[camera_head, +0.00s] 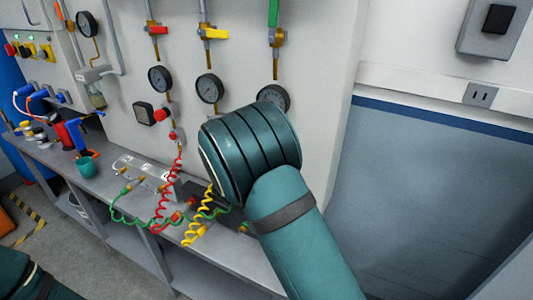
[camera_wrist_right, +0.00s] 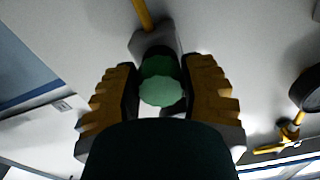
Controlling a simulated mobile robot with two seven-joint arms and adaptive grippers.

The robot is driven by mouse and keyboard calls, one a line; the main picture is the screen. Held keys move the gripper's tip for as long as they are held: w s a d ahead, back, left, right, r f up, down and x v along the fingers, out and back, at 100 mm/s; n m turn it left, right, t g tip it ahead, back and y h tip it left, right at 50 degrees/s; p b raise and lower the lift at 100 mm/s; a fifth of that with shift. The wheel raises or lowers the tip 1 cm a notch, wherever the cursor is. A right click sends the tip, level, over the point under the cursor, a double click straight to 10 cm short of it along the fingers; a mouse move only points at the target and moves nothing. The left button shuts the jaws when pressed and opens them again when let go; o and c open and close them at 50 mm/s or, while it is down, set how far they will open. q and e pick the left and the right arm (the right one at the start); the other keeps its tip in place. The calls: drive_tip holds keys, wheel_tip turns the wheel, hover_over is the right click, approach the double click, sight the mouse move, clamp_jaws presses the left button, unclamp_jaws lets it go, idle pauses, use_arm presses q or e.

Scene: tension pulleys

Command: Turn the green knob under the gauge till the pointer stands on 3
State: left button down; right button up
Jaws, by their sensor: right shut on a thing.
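The green knob (camera_wrist_right: 160,82) sits between the two fingers of my right gripper (camera_wrist_right: 163,72) in the right wrist view, and the gripper is shut on it. In the head view my right arm hides both the knob and the gripper. The gauge (camera_head: 273,96) above it, on the pipe with the green-handled valve (camera_head: 273,14), shows only its upper part over my arm. Its pointer and numbers cannot be read. My left gripper is out of view; only part of my left arm shows at the bottom left of the head view.
Other gauges hang on the white panel, one under a yellow valve (camera_head: 215,33) and one under a red valve (camera_head: 157,30). Coiled red (camera_head: 165,195) and yellow (camera_head: 197,228) hoses lie below on the grey bench.

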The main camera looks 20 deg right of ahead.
drive_tip(key=o, duration=1.2)
drive_tip(key=v, duration=1.2)
